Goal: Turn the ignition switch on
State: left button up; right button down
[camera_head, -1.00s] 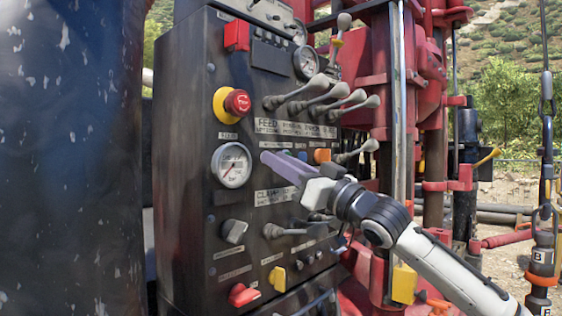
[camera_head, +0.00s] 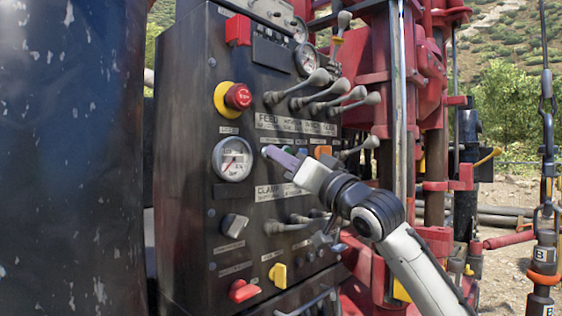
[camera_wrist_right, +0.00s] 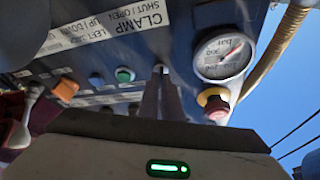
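My right gripper (camera_head: 267,152) is at the black control panel, just right of the white gauge (camera_head: 232,159). In the right wrist view the two grey fingers (camera_wrist_right: 161,82) lie close together and point at a small silver piece (camera_wrist_right: 160,68), which looks like the ignition switch. It sits between the gauge and the green button (camera_wrist_right: 125,75), at the fingertips. I cannot tell whether the fingers touch or grip it. In the head view the fingers and hand hide it. My left gripper is in neither view.
The red emergency stop (camera_head: 238,97) is above the gauge. Blue and orange (camera_head: 322,152) buttons are right of the fingers. Grey levers (camera_head: 335,95) stick out above, and more levers (camera_head: 295,222) below. A dark knob (camera_head: 234,225) and red (camera_head: 243,290) and yellow (camera_head: 278,275) knobs are lower.

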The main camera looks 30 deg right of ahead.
jog(key=m+h+p, duration=0.1)
jog(key=m+p, duration=0.1)
jog(key=m, duration=0.1)
jog(key=m+g+h+p, duration=0.1)
jog(key=m+h+p, duration=0.1)
jog(key=m, duration=0.1)
jog(key=m+h+p, duration=0.1)
jog(key=m+p, duration=0.1)
jog(key=m, duration=0.2)
jog(key=shift+a+r+g+h, duration=0.2)
jog(key=shift+g+h, duration=0.1)
jog(key=c, duration=2)
grip_release()
jog(key=shift+s, duration=0.1)
jog(key=s, duration=0.3)
jog(key=s+f+b, duration=0.1)
jog(key=s, duration=0.2)
jog(key=s+f+b, duration=0.1)
jog(key=s, duration=0.3)
